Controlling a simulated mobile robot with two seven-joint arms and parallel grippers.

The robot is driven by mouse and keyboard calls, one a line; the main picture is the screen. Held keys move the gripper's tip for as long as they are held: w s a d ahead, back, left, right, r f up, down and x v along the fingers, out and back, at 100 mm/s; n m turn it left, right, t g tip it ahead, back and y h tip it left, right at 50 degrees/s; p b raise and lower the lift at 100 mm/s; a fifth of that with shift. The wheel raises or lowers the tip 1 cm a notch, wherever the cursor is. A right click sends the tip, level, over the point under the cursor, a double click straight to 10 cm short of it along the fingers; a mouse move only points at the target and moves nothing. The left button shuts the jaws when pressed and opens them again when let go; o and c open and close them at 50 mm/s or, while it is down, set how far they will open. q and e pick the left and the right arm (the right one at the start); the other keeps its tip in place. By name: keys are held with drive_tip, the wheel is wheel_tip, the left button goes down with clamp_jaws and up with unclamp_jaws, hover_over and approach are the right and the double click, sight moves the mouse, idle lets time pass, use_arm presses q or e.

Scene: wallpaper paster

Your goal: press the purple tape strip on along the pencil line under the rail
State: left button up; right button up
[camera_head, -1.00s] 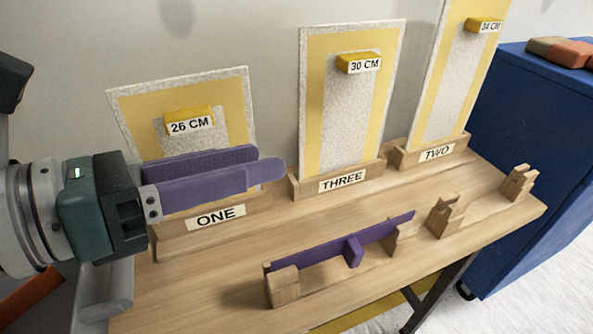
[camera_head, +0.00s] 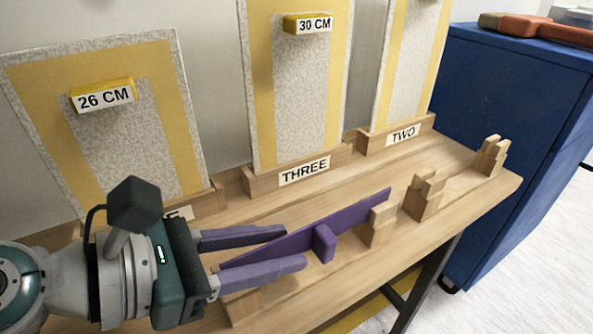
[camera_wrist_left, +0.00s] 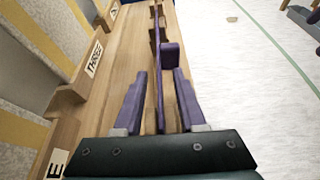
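The purple strip (camera_head: 352,213) is a long thin bar with a short purple tab (camera_head: 324,243) on its side. It stands on edge along the wooden holders at the table's front. My left gripper (camera_head: 296,246) has long purple fingers, open, one on each side of the strip's near part. In the left wrist view the strip (camera_wrist_left: 158,45) runs between the spread fingers (camera_wrist_left: 159,72), with gaps showing, and the tab (camera_wrist_left: 170,56) lies just beyond the fingertips. I cannot make out a pencil line. My right gripper is not in view.
Upright panels with yellow borders stand in wooden bases marked THREE (camera_head: 304,171) and TWO (camera_head: 403,136); a left panel carries a 26 CM block (camera_head: 102,96). Empty notched holders (camera_head: 425,196) stand further right. A blue cabinet (camera_head: 510,140) is beyond the table (camera_head: 345,181).

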use_arm(q)
drive_tip(key=shift+w+d+f, duration=0.25)
drive_tip(key=shift+w+d, duration=0.1)
drive_tip(key=shift+d, duration=0.05)
clamp_jaws()
idle(0.4)
drive_tip(key=shift+r, duration=0.1)
wheel_tip(320, 180, up, 7)
drive_tip(key=p, duration=0.7)
idle(0.4)
